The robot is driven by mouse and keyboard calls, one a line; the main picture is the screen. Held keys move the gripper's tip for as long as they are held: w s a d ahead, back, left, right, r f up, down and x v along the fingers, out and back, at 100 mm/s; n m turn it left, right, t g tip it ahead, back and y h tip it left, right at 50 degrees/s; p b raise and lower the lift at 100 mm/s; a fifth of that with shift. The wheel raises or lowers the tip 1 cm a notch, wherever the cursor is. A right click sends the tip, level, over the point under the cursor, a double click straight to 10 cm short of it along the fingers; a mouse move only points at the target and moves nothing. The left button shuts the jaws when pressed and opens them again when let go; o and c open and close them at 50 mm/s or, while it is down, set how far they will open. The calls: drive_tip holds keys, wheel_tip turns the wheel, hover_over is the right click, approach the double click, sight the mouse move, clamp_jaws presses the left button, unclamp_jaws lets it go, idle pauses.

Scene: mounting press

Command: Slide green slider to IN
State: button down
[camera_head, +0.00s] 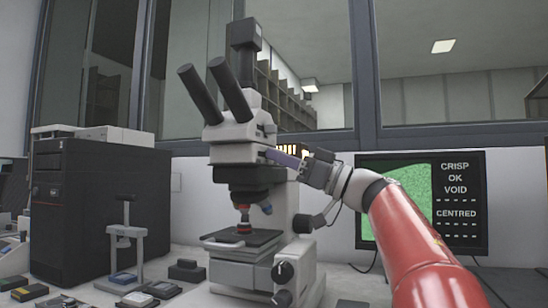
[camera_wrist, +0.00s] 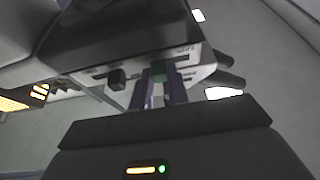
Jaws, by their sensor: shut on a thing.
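The green slider (camera_wrist: 158,69) shows in the wrist view as a small green block on the side of the microscope head. My gripper (camera_wrist: 160,80) is shut on it, with one purple-grey finger on each side. In the head view my gripper (camera_head: 272,156) reaches in from the right and its fingertips meet the right side of the microscope (camera_head: 236,133). The slider is hidden there.
A dark knob (camera_wrist: 116,78) sits left of the slider in the wrist view. A monitor (camera_head: 462,205) reading CRISP OK VOID and CENTRED stands behind my arm. A black computer tower (camera_head: 75,210) and a small hand press (camera_head: 126,240) stand left of the microscope.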

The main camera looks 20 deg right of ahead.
drive_tip(key=shift+w+d, duration=0.1)
drive_tip(key=shift+d, duration=0.05)
drive_tip(key=c, duration=1.4)
unclamp_jaws()
drive_tip(key=shift+w, duration=0.1)
drive_tip(key=shift+o, duration=0.2)
drive_tip(key=b+v, duration=0.1)
drive_tip(key=v, duration=0.7)
